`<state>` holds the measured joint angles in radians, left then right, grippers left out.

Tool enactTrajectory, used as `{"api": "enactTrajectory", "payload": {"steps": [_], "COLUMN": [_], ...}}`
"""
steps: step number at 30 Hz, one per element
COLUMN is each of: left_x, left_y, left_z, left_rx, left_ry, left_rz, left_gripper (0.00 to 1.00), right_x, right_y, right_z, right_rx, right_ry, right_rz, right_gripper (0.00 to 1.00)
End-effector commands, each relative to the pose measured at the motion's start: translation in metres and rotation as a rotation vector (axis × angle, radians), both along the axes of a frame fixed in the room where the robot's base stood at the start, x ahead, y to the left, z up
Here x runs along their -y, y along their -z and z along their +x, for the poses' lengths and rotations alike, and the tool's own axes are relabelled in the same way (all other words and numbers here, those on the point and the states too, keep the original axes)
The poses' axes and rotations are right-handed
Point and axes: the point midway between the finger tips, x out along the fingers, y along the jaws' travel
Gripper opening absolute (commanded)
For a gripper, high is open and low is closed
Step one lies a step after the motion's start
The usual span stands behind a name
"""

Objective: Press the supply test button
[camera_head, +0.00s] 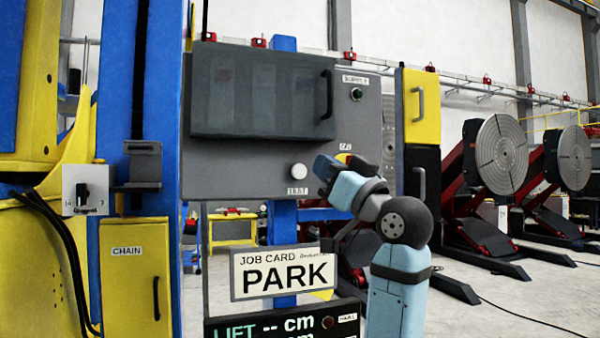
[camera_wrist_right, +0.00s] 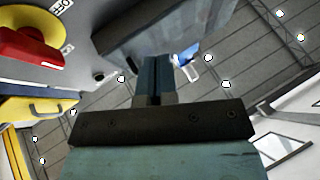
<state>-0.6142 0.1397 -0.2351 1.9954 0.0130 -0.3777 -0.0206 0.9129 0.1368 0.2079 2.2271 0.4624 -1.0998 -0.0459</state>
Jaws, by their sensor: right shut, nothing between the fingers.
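The grey control panel (camera_head: 240,160) stands in the middle of the head view. A white round button (camera_head: 299,171) is low on it, with a small label below that I cannot read surely. My right gripper (camera_head: 322,166) is shut and empty, just right of the white button in the picture. A narrow gap shows between them; depth is hard to tell. In the right wrist view the shut fingers (camera_wrist_right: 155,80) show, but the white button does not. A red knob on a yellow plate (camera_wrist_right: 30,45) is at upper left there. My left gripper is not in view.
A dark-windowed cover with a handle (camera_head: 262,92) juts from the panel's upper part. A small dark green round fitting (camera_head: 356,94) is at upper right. A PARK job card (camera_head: 283,273) and a lift display (camera_head: 270,328) are below. Tilting positioners (camera_head: 495,155) stand right.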

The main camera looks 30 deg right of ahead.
Motion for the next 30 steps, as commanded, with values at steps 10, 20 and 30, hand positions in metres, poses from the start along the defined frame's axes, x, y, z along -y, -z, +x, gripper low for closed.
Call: {"api": "enactTrajectory", "payload": {"steps": [10, 20, 30], "left_x": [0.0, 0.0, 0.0], "left_y": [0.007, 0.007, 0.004], "left_z": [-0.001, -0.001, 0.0], "left_rx": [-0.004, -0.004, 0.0], "left_ry": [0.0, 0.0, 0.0], "left_rz": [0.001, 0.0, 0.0], "left_gripper": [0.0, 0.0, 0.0], "right_x": [0.009, 0.018, 0.02], "right_y": [0.001, 0.0, 0.0], "right_z": [0.039, 0.076, 0.084], "right_rx": [-0.003, -0.002, 0.0], "right_ry": [-0.002, 0.0, 0.0], "right_rz": [0.001, 0.0, 0.0], "right_gripper": [0.0, 0.0, 0.0]}}
